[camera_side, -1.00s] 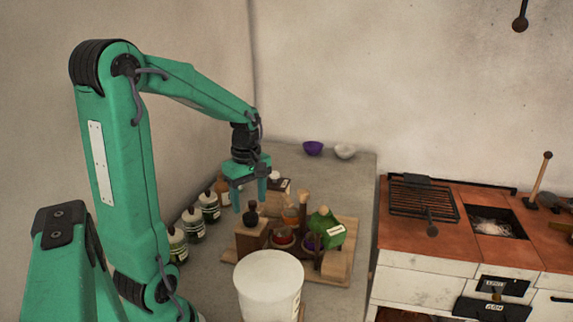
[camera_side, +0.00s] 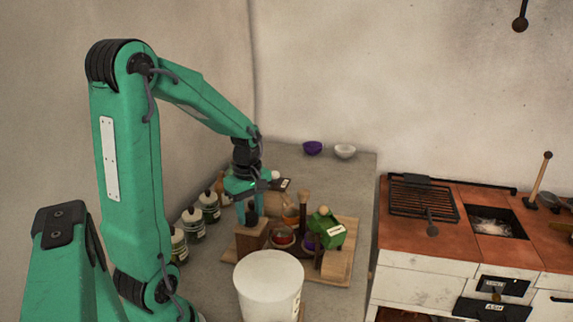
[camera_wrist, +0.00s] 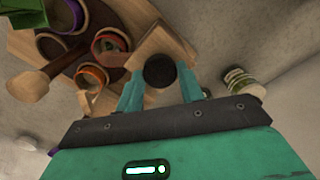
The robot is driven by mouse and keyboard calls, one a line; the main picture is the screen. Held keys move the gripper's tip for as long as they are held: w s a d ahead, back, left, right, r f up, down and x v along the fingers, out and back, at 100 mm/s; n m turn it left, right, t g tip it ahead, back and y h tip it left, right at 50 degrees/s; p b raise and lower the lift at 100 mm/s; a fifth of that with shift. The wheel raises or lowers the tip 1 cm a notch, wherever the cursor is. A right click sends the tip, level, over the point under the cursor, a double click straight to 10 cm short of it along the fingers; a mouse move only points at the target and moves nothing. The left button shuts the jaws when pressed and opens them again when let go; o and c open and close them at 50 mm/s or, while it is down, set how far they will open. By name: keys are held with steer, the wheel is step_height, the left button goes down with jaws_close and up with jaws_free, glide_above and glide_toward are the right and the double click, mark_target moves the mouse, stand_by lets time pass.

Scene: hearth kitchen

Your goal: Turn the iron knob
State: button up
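In the wrist view the knob (camera_wrist: 160,71) shows as a black disc on the square block (camera_wrist: 158,42). My gripper (camera_side: 250,208) is low over the block, pointing down. In the wrist view my gripper (camera_wrist: 160,85) is open, with one teal finger to each side of the knob. I cannot tell whether either finger touches it. In the side view the fingers partly overlap the knob.
A wooden board (camera_side: 340,262) with small bowls and a green box (camera_side: 325,228) lies right of the block. A white bucket (camera_side: 268,285) stands in front. Several jars (camera_side: 193,223) line the left.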

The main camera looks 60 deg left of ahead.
steer(key=shift+m, duration=0.4)
steer(key=m, duration=1.7)
stand_by(0.4)
steer(key=o, duration=1)
